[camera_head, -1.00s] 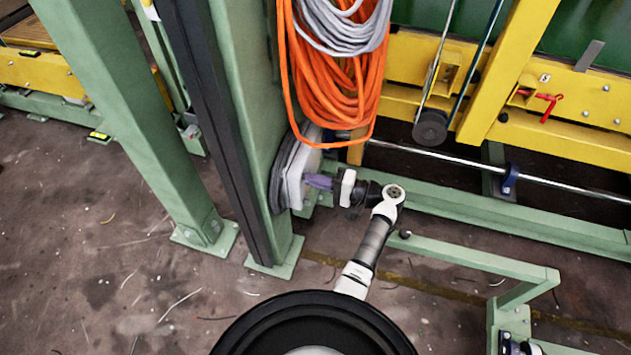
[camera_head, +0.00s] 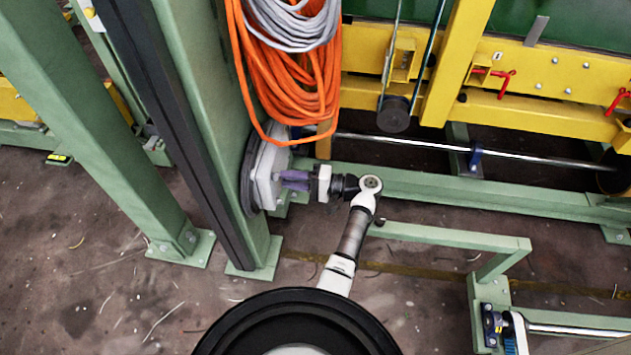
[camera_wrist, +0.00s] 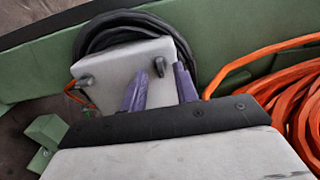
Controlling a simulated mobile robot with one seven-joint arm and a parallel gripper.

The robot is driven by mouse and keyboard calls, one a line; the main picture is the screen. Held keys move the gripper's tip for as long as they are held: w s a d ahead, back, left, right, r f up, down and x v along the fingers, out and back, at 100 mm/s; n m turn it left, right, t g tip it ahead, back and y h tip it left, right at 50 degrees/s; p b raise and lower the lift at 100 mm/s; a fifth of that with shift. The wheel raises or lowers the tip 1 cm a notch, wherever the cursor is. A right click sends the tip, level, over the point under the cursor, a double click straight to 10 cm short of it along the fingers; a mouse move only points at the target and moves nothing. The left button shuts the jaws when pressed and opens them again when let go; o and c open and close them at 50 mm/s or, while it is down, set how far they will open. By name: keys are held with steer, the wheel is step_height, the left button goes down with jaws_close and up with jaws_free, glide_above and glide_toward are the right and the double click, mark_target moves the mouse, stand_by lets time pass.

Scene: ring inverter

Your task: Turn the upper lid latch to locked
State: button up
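A light grey box (camera_head: 264,176) is mounted low on the green post. In the wrist view, the box lid (camera_wrist: 125,60) carries two small dark latches. The upper lid latch (camera_wrist: 159,66) is the right one, nearer the orange cable; the other latch (camera_wrist: 83,82) is at the left. My gripper (camera_head: 288,180) is at the box, its two purple fingers apart. In the wrist view, my gripper (camera_wrist: 158,78) is open, with the upper latch in line between the fingertips. I cannot tell whether the fingers touch it.
A black cable (camera_wrist: 105,32) is coiled behind the box. Orange cable (camera_head: 290,80) and grey cable (camera_head: 297,25) hang on the post just above. A green floor rail (camera_head: 450,190) and a low green frame (camera_head: 450,236) lie to the right.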

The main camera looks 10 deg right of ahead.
steer(key=b+v, duration=0.1)
steer(key=v, duration=1.1)
